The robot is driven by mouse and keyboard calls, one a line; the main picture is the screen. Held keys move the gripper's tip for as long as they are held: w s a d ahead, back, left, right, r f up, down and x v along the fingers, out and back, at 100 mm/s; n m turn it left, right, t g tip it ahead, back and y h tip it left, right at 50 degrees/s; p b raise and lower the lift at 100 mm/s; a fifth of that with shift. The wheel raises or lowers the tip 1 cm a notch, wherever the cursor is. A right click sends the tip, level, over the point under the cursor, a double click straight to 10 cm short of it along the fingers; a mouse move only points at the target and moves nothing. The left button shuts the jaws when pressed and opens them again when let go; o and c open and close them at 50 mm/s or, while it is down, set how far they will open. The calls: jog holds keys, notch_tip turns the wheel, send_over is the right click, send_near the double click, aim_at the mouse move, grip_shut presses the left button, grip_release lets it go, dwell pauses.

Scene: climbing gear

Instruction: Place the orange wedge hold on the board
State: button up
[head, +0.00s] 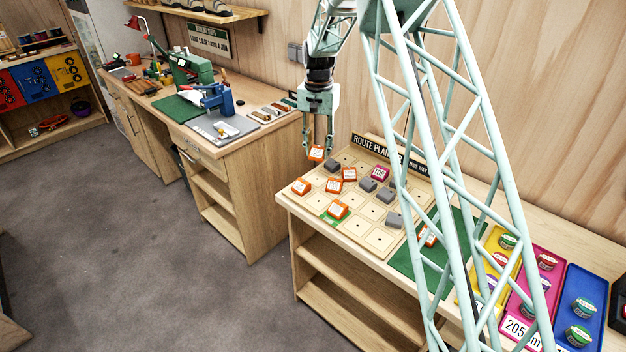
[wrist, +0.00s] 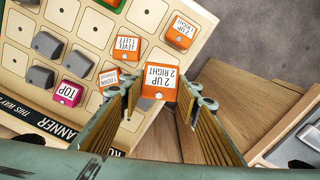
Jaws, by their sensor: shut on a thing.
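My gripper (head: 318,141) points down over the far left corner of the route planner board (head: 356,229). It is shut on an orange hold (head: 316,154), which also shows between the fingers in the wrist view (wrist: 160,82), labelled "2 UP 2 RIGHT". The hold appears near the board's edge; I cannot tell whether it touches the board. Other orange holds sit on the board, among them one labelled "LEVEL 1 LEFT" (wrist: 125,48) and one "2 UP 1 RIGHT" (wrist: 181,30). Another orange hold (wrist: 107,78) is partly hidden by a finger.
A pink TOP hold (head: 380,173) and several grey holds (head: 368,185) occupy other board squares. A green mat (head: 405,263) lies right of the board, partly behind my arm. Coloured trays (head: 569,305) with round tins stand farther right. A workbench (head: 237,138) stands left across a gap.

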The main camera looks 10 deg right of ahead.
jog(key=shift+f, duration=0.1)
send_over(318, 178)
jog(key=shift+s+a+f+b, duration=0.1)
jog(key=shift+f+b, duration=0.2)
jog(key=shift+f, duration=2.75)
jog(key=shift+f, duration=1.85)
jog(key=shift+f+b, duration=0.2)
jog(key=shift+b, duration=0.1)
jog(key=o, duration=0.6)
jog(key=shift+c, duration=0.2)
jog(key=shift+r, duration=0.15)
